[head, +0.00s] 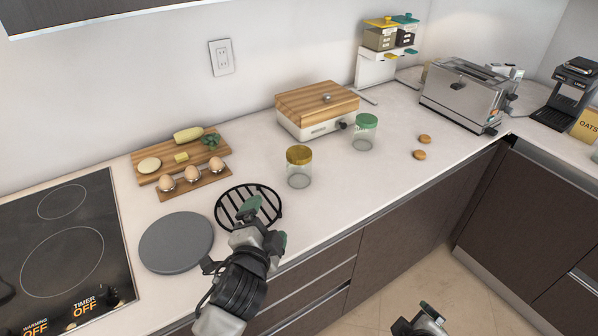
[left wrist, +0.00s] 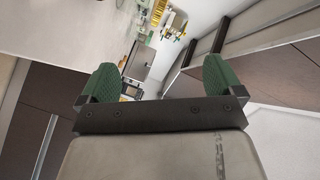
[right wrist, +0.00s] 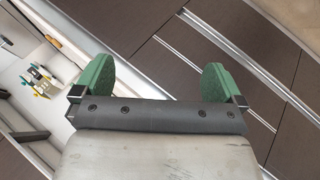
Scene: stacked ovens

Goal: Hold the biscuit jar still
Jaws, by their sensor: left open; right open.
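Two clear glass jars stand upright on the white counter in the head view. One has a gold lid (head: 299,155); the other, a green-lidded jar (head: 364,132) with faint pale lettering, stands farther right. I cannot read which is the biscuit jar. Two round biscuits (head: 420,155) lie right of the green-lidded jar. My left gripper (head: 262,225) is open and empty near the counter's front edge, left of and nearer than both jars; its green fingers are spread in the left wrist view (left wrist: 160,78). My right gripper (right wrist: 157,80) is open and empty, low in front of the cabinets.
A black round rack (head: 232,190) and a grey disc (head: 176,242) lie near my left gripper. Boards with eggs and food (head: 180,165), a wood-lidded box (head: 317,105) and a toaster (head: 465,95) stand farther back. The counter in front of the green-lidded jar is clear.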

